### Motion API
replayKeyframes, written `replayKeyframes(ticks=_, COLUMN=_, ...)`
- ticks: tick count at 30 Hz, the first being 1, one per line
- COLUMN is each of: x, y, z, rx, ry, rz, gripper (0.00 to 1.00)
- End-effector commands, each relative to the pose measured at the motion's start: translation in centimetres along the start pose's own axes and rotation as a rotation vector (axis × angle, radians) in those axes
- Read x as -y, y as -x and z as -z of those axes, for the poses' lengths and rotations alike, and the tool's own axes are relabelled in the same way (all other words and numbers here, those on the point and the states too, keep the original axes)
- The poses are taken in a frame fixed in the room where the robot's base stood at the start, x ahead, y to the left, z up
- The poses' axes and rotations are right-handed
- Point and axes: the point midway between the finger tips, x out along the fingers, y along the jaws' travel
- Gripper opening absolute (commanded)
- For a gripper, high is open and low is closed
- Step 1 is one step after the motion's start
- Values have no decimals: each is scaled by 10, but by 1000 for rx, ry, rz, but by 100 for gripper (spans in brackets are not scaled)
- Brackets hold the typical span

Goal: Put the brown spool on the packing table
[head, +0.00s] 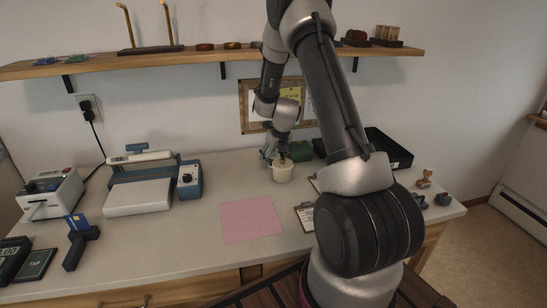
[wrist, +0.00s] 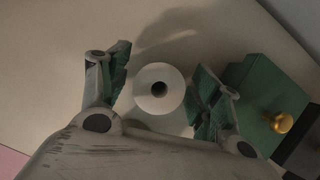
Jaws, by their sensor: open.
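Gaps show between the roll and both fingers in the wrist view. No spool that is clearly brown stands on the worktop. A dark brown rounded thing (head: 356,36) sits on the wall shelf; I cannot tell if it is a spool.
A green box (wrist: 250,105) with a brass knob (wrist: 281,122) stands close to the right finger. A black tray (head: 388,150) lies at the back right. A pink sheet (head: 251,220) and clipboard (head: 305,216) lie in front. Machines (head: 140,190) fill the left. The shelf (head: 190,62) runs above.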

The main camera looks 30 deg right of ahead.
Motion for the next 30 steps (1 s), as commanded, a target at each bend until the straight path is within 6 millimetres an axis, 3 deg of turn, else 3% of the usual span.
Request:
replayKeyframes(ticks=5, x=0, y=12, z=-2, rx=2, ry=1, rz=0, gripper=64)
replayKeyframes(ticks=15, x=0, y=86, z=-2, rx=3, ry=1, rz=1, gripper=64)
replayKeyframes(ticks=23, x=-1, y=121, z=-1, rx=2, ry=9, rz=0, gripper=64)
replayKeyframes(ticks=26, x=-7, y=141, z=-1, rx=5, ry=111, rz=-4, gripper=64)
replayKeyframes(ticks=30, x=-29, y=204, z=11, rx=15, ry=527, rz=-18, gripper=64)
